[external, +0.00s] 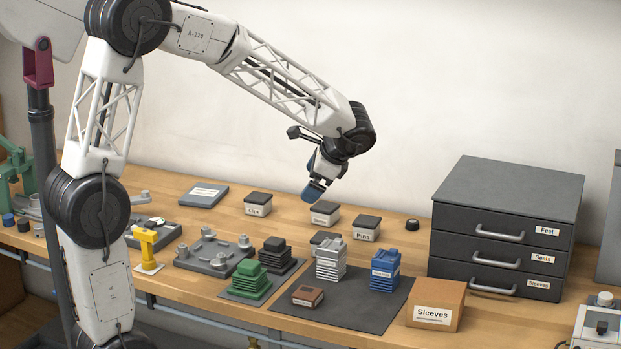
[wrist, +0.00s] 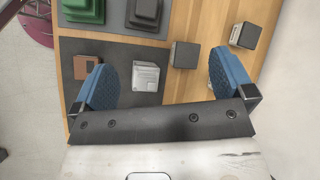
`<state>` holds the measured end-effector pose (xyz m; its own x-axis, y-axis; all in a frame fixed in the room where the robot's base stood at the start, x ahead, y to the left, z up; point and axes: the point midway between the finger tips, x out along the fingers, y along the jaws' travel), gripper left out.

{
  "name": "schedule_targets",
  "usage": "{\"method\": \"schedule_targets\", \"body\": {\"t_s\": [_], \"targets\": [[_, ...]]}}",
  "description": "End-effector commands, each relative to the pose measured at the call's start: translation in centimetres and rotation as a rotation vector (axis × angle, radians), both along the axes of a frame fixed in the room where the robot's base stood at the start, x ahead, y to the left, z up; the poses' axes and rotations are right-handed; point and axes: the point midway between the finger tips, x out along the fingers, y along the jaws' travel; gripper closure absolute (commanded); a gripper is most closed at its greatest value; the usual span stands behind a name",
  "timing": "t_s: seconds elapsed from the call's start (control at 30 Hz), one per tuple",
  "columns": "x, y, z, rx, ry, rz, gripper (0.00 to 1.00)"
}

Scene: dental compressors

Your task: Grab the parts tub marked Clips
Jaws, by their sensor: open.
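The parts tub marked Clips (external: 258,204) is a small pale tub with a dark lid, on the wooden bench left of my gripper in the external view. Its label faces the camera. My gripper (external: 314,190) is above the bench, over the tub with a small blurred label (external: 325,214), and apart from the Clips tub. In the wrist view my gripper (wrist: 160,62) has its two blue fingers wide apart with nothing held. Two dark-lidded tubs show there, one between the fingers (wrist: 185,54) and one by the right finger (wrist: 246,35); their labels cannot be read.
A Pins tub (external: 366,228) and another tub (external: 322,239) stand nearby. A dark mat (external: 376,318) holds a finned block (external: 331,260) and a blue block (external: 385,270). A drawer cabinet (external: 505,215) stands right. A flat blue-grey case (external: 203,195) lies left of Clips.

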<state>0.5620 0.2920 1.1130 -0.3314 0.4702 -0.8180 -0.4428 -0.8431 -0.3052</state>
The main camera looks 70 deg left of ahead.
Motion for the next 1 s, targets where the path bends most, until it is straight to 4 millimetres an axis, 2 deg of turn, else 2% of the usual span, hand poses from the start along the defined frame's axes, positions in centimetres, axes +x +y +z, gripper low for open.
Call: {"method": "schedule_targets", "body": {"t_s": [0.1,0.43,0.73,1.0], "targets": [[1.4,3.2,-1.2,0.022,0.065,-0.014,0.00],[4.5,11.9,-4.8,0.070,0.247,-0.061,0.00],[6.2,20.1,-9.0,0.100,0.417,-0.098,0.00],[6.8,27.4,-13.3,0.115,0.573,-0.128,0.00]]}}
